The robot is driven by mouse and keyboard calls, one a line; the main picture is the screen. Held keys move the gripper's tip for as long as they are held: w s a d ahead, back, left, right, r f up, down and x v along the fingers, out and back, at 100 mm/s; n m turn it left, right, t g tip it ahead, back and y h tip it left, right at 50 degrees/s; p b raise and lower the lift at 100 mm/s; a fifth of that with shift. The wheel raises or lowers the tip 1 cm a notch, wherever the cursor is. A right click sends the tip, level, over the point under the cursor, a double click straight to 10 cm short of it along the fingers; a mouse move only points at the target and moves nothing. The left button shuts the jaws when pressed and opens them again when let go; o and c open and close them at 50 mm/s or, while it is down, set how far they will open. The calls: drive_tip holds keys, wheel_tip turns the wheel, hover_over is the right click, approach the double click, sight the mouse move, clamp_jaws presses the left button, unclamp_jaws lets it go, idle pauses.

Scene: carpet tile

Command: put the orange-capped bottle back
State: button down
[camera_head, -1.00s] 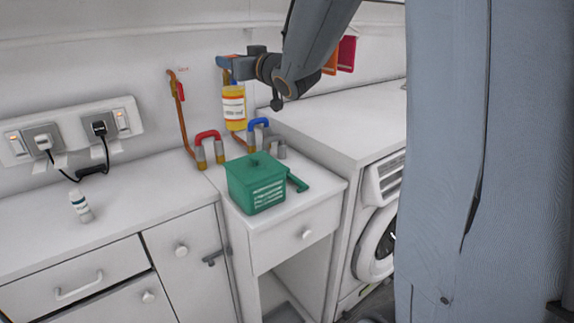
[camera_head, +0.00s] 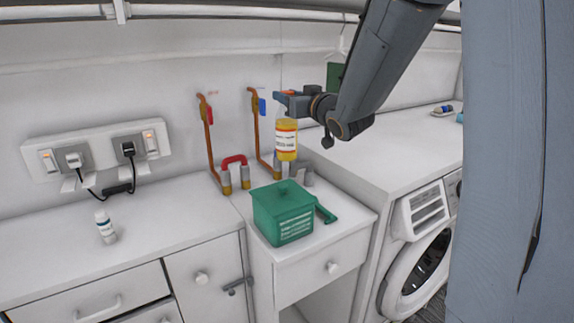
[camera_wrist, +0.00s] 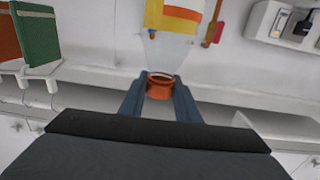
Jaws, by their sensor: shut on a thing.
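The orange-capped bottle (camera_head: 286,143) has a yellow body with a white label. It hangs upright in the air behind the green box in the head view. My gripper (camera_head: 285,101) is above it, closed around its top. In the wrist view, my gripper's fingers (camera_wrist: 161,96) sit on both sides of the orange cap, and the bottle's clear and yellow body (camera_wrist: 173,48) extends away from them. The cap is mostly hidden by the gripper in the head view.
A green box (camera_head: 283,212) stands on the low cabinet, near pipes with a red handle (camera_head: 234,160). A small white bottle (camera_head: 105,227) stands on the left counter. A washing machine (camera_head: 420,245) is at right; the counter above it is largely clear. Sockets (camera_head: 97,158) are on the wall.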

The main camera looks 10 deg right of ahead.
sight(292, 150)
wheel_tip(292, 150, down, 14)
drive_tip(key=p, duration=0.3)
drive_tip(key=shift+a+f+p, duration=0.1)
drive_tip(key=shift+f+p, duration=0.15)
drive_tip(key=shift+p, duration=0.05)
drive_tip(key=shift+f, duration=0.15)
drive_tip(key=c, duration=1.3)
unclamp_jaws()
drive_tip(key=shift+c, duration=0.2)
drive_tip(key=shift+s+f, duration=0.1)
drive_tip(key=shift+o, duration=0.6)
drive_tip(key=b+v, duration=0.3)
drive_tip(key=v, duration=0.4)
drive_tip(key=shift+s+b, duration=0.1)
drive_tip(key=shift+b, duration=0.2)
drive_tip(key=shift+o, duration=0.2)
drive_tip(key=shift+s, duration=0.15)
drive_tip(key=shift+f+b, duration=0.15)
drive_tip(key=shift+b, duration=0.65)
drive_tip(key=f+y+b, duration=0.1)
drive_tip(key=b, duration=0.2)
drive_tip(key=shift+w+f+n+b, duration=0.1)
drive_tip(key=shift+w+n+b, duration=0.1)
drive_tip(key=shift+n+b, duration=0.2)
